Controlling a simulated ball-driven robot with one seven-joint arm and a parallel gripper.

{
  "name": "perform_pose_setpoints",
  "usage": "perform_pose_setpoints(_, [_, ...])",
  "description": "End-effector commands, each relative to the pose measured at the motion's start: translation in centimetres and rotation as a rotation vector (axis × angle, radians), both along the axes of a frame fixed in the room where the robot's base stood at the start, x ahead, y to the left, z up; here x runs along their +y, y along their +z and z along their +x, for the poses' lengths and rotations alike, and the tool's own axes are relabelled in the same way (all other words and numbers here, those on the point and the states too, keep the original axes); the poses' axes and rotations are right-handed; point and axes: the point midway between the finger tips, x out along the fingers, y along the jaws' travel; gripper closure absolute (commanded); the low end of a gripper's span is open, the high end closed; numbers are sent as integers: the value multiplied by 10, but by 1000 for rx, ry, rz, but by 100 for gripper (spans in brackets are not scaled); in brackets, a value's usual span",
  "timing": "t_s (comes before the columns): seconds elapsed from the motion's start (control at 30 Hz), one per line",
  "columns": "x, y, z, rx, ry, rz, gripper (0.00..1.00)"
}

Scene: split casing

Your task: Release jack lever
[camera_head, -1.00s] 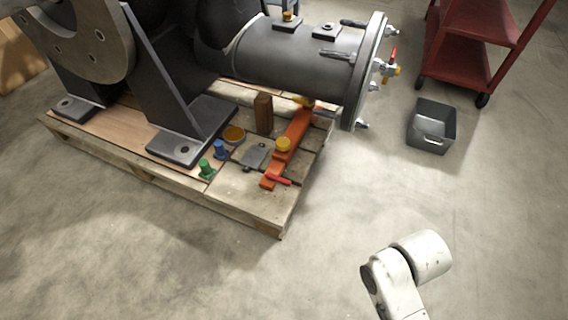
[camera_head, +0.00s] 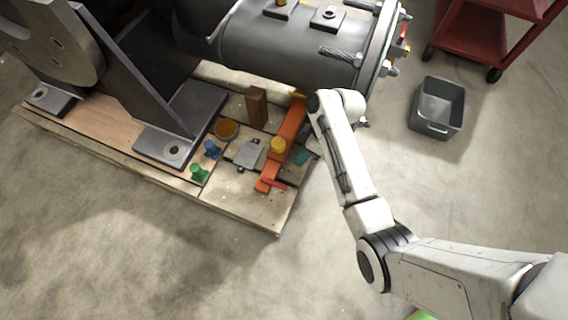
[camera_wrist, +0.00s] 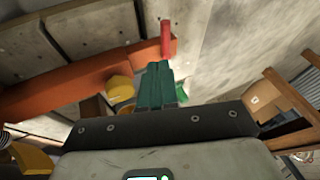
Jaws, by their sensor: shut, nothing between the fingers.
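The orange jack (camera_head: 287,140) lies on the wooden pallet below the grey cylinder, and its body also crosses the wrist view (camera_wrist: 60,80). Its red lever (camera_head: 273,184) sticks out at the near end. In the wrist view the red lever (camera_wrist: 165,38) stands just beyond the tips of my gripper (camera_wrist: 158,68). The teal fingers are shut with nothing between them. In the head view my gripper (camera_head: 302,157) is right of the jack, partly hidden by my arm. I cannot tell whether the fingertips touch the lever.
A yellow knob (camera_head: 278,146) sits on the jack. A grey plate (camera_head: 248,153), wooden block (camera_head: 256,106), amber dish (camera_head: 226,129), blue peg (camera_head: 211,149) and green peg (camera_head: 199,173) stand left of it. A grey bin (camera_head: 436,106) and red cart (camera_head: 482,40) are at right.

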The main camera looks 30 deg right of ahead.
Motion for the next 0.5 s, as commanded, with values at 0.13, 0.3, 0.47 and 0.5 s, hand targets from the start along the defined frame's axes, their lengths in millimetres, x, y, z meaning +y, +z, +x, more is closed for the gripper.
perform_pose_setpoints(0.13, [0,0,0,0,0,0,100])
perform_pose_setpoints(0.3, [1,-2,0,1,-1,-1,100])
perform_pose_setpoints(0.47, [8,-18,0,3,1,-1,100])
perform_pose_setpoints(0.5, [11,-24,0,3,0,-1,100])
